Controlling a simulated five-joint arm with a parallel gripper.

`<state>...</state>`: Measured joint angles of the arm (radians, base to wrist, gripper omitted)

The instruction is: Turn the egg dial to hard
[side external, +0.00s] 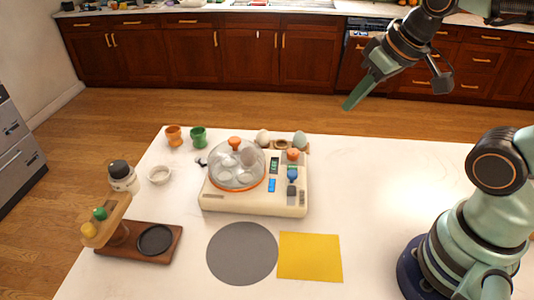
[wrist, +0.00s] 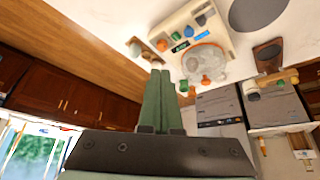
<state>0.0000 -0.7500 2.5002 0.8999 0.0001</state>
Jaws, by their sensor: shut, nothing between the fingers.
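A cream egg cooker (side external: 256,200) with a clear dome lid stands on the white table. Eggs show under the dome (side external: 237,172). On its right-hand panel are an orange knob (side external: 292,154), a blue knob (side external: 292,173) and a dark grey control below them; I cannot tell which is the egg dial or read its marks. In the wrist view the cooker (wrist: 172,28) is at the top, with the blue knob (wrist: 188,32) showing. My gripper (side external: 358,92) is shut and empty, high above and beyond the cooker's right side. Its green fingers (wrist: 160,78) lie together in the wrist view.
Eggs in a holder (side external: 263,137) stand behind the cooker. Orange (side external: 173,135) and green (side external: 198,137) egg cups, a small bowl (side external: 160,174) and a wooden stand (side external: 135,246) are left. A grey disc (side external: 242,253) and yellow mat (side external: 310,257) lie in front.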

